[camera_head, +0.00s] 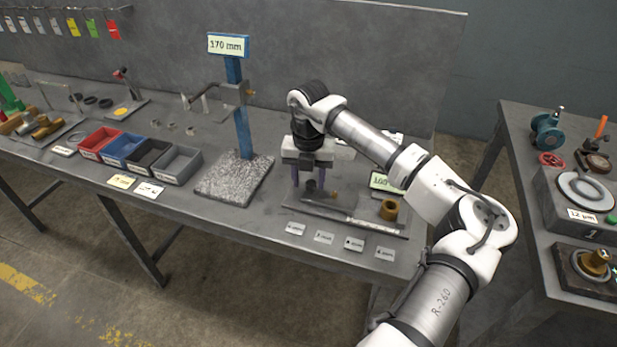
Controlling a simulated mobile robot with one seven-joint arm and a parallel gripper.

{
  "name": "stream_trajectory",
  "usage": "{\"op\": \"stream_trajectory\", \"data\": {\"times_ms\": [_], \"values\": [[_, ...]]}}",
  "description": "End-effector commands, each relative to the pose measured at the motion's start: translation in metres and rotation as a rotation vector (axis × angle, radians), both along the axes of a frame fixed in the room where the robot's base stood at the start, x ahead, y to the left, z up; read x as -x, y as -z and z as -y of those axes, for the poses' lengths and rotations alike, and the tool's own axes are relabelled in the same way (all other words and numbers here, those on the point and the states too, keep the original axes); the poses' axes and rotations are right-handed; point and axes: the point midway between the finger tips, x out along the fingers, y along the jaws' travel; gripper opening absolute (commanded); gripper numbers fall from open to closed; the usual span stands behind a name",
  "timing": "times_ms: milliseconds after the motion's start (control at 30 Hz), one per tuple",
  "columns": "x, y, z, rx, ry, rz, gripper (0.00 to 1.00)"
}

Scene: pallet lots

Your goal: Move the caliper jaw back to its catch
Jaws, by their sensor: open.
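The caliper is a flat grey fixture (350,216) with a pale scale strip along its front edge, lying on the bench. A small dark block (310,187), which looks like the caliper jaw, stands at its left part. My gripper (309,184) points down over this block, with its two purplish fingers apart on either side. I cannot tell whether the fingers touch it. A small brass piece (334,195) sits just right of the fingers. A brass cylinder (389,209) stands at the fixture's right end. The catch cannot be made out; my gripper and arm hide part of the fixture.
A height stand with a blue post (242,130) and granite base (234,179) stands to the left. Red, blue, black and grey bins (180,164) lie farther left. Several small labels (324,238) lie in front of the fixture. A second bench (520,150) stands right.

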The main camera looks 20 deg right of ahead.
Motion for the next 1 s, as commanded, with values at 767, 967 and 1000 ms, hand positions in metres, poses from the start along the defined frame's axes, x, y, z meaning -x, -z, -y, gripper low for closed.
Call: {"op": "stream_trajectory", "data": {"times_ms": [767,967,1000], "values": [[0.000,-0.126,-0.001,0.002,0.000,0.001,0.45],[0.000,-0.138,-0.001,-0.001,-0.001,0.001,0.45],[0.000,-0.139,-0.001,-0.001,-0.001,0.001,0.45]]}}
